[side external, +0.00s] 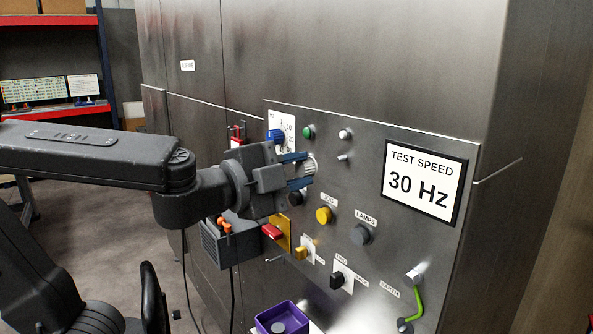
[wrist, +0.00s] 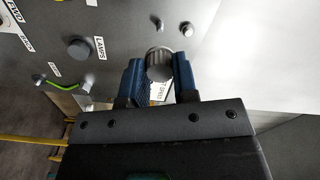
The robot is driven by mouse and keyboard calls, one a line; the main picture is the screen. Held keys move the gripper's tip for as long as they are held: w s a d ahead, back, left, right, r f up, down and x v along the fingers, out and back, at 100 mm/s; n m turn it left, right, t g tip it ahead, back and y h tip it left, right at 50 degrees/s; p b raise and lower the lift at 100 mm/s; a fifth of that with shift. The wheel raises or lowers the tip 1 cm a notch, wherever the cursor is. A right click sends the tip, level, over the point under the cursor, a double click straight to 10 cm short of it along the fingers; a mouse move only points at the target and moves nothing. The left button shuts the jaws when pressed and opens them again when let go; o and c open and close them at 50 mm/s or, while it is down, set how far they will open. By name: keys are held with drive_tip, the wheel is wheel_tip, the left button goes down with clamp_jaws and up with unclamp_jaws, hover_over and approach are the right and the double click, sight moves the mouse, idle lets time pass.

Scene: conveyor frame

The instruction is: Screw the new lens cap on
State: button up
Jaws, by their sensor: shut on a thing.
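My gripper (side external: 302,170) is shut on a grey ribbed round cap (side external: 310,165) in front of the upper part of the metal panel. In the wrist view the cap (wrist: 159,64) sits between the two blue fingers, its round end showing. The cap is close to the panel face; I cannot tell whether it touches a fitting there. What lies behind the cap is hidden. A green lamp (side external: 308,132) is above it, and a silvery round fitting (side external: 345,134) is above right.
A blue selector (side external: 275,135) is left of the green lamp. A yellow button (side external: 323,215), a grey LAMPS button (side external: 360,235) and a green earth lead (side external: 416,300) are lower. A purple tray (side external: 265,325) holding a dark round piece stands below. The TEST SPEED sign (side external: 424,184) is at right.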

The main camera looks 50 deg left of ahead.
sight(337, 159)
drive_tip(key=shift+w, duration=2.3)
drive_tip(key=shift+w, duration=0.3)
drive_tip(key=shift+w, duration=0.9)
drive_tip(key=o, duration=0.8)
drive_tip(key=shift+c, duration=0.2)
drive_tip(key=shift+r, duration=0.25)
